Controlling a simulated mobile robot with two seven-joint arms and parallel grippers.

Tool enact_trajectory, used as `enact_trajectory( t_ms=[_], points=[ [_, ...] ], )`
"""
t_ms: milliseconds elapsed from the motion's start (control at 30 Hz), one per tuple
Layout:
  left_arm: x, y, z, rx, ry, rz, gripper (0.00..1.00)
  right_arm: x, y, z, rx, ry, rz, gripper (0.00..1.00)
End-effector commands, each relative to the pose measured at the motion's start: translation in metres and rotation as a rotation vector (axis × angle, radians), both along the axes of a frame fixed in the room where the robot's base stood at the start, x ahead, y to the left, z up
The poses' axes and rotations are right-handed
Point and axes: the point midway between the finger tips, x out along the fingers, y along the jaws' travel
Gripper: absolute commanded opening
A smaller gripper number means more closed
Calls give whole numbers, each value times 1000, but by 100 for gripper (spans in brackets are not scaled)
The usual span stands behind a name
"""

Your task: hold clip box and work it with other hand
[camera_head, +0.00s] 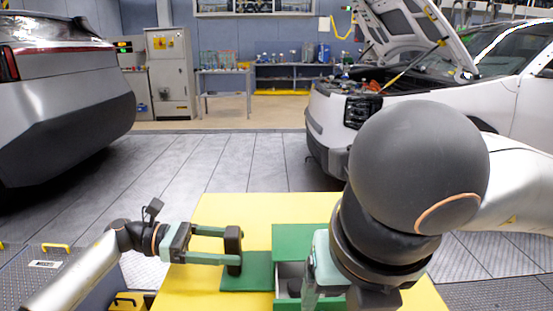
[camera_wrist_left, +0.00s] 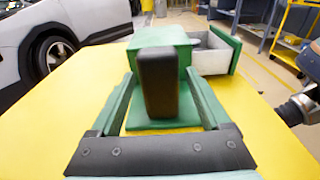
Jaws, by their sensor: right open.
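The green clip box (camera_head: 297,238) sits on the yellow table, and also fills the middle of the left wrist view (camera_wrist_left: 160,38). Its pale-walled drawer (camera_wrist_left: 212,61) is pulled out toward me; a dark item (camera_head: 294,288) shows in it. A green base plate (camera_head: 255,277) extends left, with an upright black post (camera_wrist_left: 158,82). My left gripper (camera_head: 234,246) reaches in with its fingers apart on both sides of the post; the wrist view shows gaps beside it. My right gripper (camera_head: 318,275) is open beside the drawer, its far finger largely hidden by my arm.
The yellow table (camera_head: 195,290) is bare left of the box. My right arm covers much of its right side. A white car (camera_head: 330,115) with raised hood and a grey vehicle (camera_head: 75,90) stand beyond. A cabinet (camera_head: 170,75) and benches line the back.

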Motion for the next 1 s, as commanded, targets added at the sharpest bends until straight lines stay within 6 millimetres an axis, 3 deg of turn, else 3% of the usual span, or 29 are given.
enact_trajectory(
  t_ms=[300,433,800,1000],
  points=[
    [0,0,1,-1,-1,1,90,0,0,0,0,0,0,73],
    [1,10,1,0,0,2,90,0,0,0,0,0,0,73],
    [1,83,9,-1,0,5,90,0,0,0,0,0,0,73],
    [1,111,12,0,0,2,90,0,0,0,0,0,0,73]
  ],
)
